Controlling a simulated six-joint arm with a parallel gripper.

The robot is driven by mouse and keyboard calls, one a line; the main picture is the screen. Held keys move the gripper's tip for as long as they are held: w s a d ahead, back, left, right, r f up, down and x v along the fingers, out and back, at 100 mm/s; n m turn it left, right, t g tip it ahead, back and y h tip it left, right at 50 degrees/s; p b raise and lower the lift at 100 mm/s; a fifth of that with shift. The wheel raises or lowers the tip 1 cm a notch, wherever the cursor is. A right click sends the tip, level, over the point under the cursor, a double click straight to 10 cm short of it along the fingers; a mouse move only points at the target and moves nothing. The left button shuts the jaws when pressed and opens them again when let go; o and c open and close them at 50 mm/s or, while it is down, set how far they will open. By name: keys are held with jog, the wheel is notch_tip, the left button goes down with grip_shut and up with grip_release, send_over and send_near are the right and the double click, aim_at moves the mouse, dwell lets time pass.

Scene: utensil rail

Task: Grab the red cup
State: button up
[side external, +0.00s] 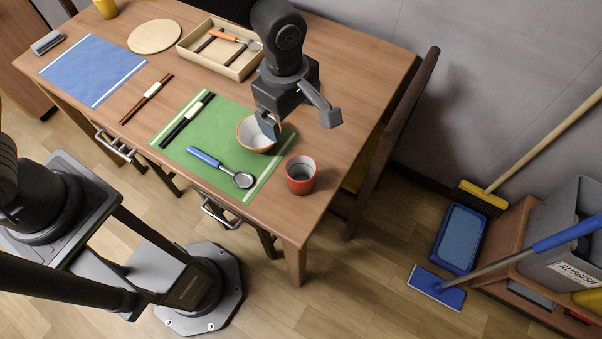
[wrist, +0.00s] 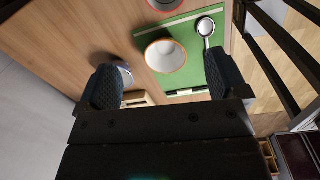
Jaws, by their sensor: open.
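The red cup (side external: 301,175) stands upright on the table near its front right corner, with a grey inside. In the wrist view only part of the cup (wrist: 167,4) shows at the top edge. My gripper (side external: 299,123) is open and empty above the table, behind the cup in the side view. One finger overlaps the orange-rimmed white bowl (side external: 250,137) in the side view; I cannot tell whether they touch. In the wrist view my gripper (wrist: 163,78) has its fingers wide apart, with the bowl (wrist: 165,56) showing between and beyond them.
A blue-handled ladle (side external: 222,168) and black chopsticks (side external: 187,120) lie on the green mat (side external: 215,120), left of the cup. A wooden tray (side external: 190,50) with utensils sits farther back. A chair (side external: 400,115) stands at the table's right side. Bare tabletop surrounds the cup's right side.

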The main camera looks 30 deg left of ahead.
jog(key=n, duration=0.2)
send_over(301, 173)
jog(key=s+d, duration=0.2)
notch_tip(301, 173, down, 5)
jog(key=shift+g, duration=0.3)
notch_tip(301, 173, down, 8)
jog(key=shift+a+r, duration=0.1)
jog(key=shift+r, duration=0.05)
jog(key=shift+s+a+f, duration=0.1)
jog(key=shift+a+f, duration=0.05)
jog(key=shift+f, duration=1.3)
jog(key=shift+a+f, duration=0.1)
jog(key=shift+f, duration=1.35)
jog(key=c, duration=1)
jog(key=shift+r, duration=0.1)
